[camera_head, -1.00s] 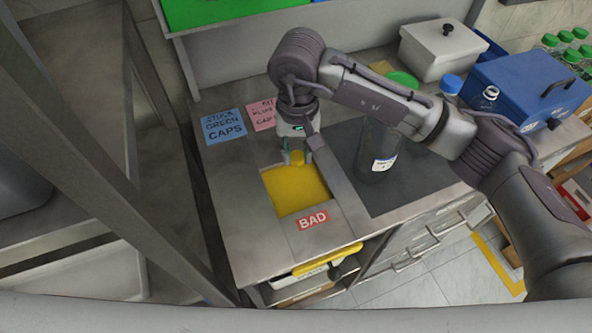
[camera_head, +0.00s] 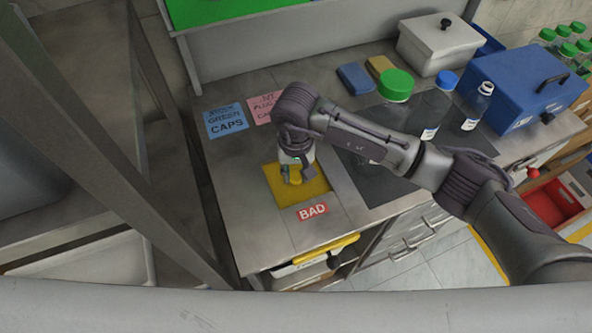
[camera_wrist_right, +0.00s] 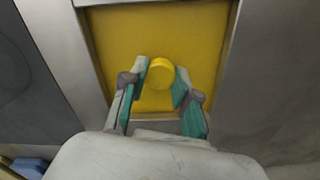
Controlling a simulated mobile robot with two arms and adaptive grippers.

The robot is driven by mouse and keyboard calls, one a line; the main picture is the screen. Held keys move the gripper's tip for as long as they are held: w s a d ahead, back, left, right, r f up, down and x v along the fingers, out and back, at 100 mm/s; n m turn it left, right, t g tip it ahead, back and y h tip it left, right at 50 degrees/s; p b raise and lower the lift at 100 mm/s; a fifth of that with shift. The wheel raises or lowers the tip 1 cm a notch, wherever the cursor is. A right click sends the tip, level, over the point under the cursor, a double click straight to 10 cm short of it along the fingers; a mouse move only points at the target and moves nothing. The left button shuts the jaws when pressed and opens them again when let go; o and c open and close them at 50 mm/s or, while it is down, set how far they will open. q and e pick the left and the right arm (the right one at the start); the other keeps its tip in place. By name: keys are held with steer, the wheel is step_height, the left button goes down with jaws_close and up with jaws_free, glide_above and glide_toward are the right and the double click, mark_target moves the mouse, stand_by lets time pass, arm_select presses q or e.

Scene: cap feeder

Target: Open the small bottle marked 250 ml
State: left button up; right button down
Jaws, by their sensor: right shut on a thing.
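My right gripper (camera_head: 292,177) is shut on a yellow cap (camera_wrist_right: 160,74), over the yellow-floored recess (camera_head: 311,197) by the red BAD label. The wrist view shows the cap between the fingertips. A small bottle (camera_head: 479,107) with a bare, uncapped neck stands on the dark mat at right. Beside it stands a bottle with a blue cap (camera_head: 447,80). A larger bottle with a green cap (camera_head: 396,85) stands further left, its body partly hidden by my right arm. The volume marks are too small to read. My left gripper is out of view.
A blue box (camera_head: 527,88) and a white lidded box (camera_head: 440,46) stand at the back right. Several green-capped bottles (camera_head: 568,48) are beyond. Blue (camera_head: 226,122) and pink (camera_head: 262,106) cap labels lie left of the arm. A BAD label (camera_head: 312,211) lies in front of the recess.

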mark_target(296, 176)
steer(key=shift+f, duration=0.2)
steer(key=c, duration=0.9)
jaws_free()
steer(key=shift+r, duration=0.1)
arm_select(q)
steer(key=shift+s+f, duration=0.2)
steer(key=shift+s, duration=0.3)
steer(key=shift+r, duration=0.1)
arm_select(e)
steer(key=shift+r, duration=0.1)
steer(key=shift+r, duration=0.2)
arm_select(q)
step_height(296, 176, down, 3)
steer(key=b, duration=0.2)
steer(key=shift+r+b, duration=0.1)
steer(key=shift+b, duration=0.3)
arm_select(e)
step_height(296, 176, up, 12)
steer(key=shift+f, duration=0.15)
